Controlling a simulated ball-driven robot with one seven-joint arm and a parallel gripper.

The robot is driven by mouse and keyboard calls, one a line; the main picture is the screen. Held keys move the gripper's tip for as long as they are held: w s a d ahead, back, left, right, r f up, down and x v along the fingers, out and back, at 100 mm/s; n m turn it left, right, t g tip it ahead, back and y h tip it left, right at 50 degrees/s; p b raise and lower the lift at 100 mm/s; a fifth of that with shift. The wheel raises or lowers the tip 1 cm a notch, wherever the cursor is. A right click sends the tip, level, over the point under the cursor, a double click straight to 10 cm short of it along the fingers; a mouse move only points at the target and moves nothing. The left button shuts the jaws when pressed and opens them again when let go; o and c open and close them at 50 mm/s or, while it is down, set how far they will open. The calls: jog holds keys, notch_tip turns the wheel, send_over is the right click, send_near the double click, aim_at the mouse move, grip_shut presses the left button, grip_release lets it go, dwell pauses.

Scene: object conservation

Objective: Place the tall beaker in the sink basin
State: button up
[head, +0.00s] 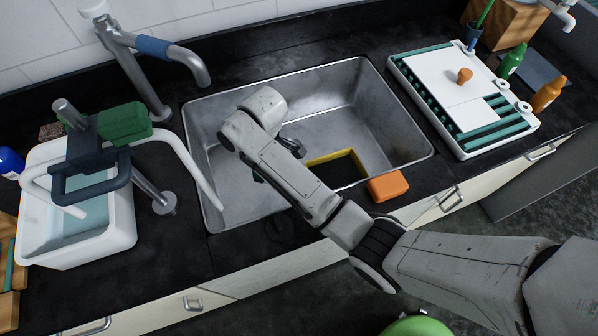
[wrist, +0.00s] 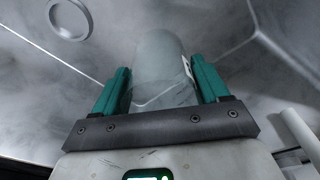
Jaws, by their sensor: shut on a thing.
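The beaker (wrist: 160,68) shows in the wrist view as a pale, translucent cylinder between the two teal fingers of my gripper (wrist: 160,85). The fingers are shut on it, one on each side. Behind it in the wrist view is grey metal of the sink basin, with a round drain fitting at the upper left. In the head view, the steel sink basin (head: 335,100) lies at the centre. My arm reaches over its front edge, and my gripper is inside the basin outline, mostly hidden by the arm. The beaker cannot be made out there. Whether it touches the basin floor is unclear.
A yellow-edged dark item (head: 345,157) is in the basin's front right. An orange block (head: 387,186) sits at the front rim. A tap (head: 150,50) stands behind left. A white tub (head: 75,235) is at left, and a teal-and-white rack (head: 460,100) at right.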

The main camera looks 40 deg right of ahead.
notch_tip(320, 180, down, 10)
jog(key=shift+f, duration=0.1)
dwell(0.4)
jog(key=shift+f, duration=0.15)
jog(key=o, duration=1.1)
jog(key=shift+c, duration=0.2)
jog(key=r, duration=0.8)
jog(key=s+d+r, duration=0.1)
jog(key=r, duration=0.3)
jog(key=shift+r+p, duration=0.15)
jog(key=shift+p, duration=0.15)
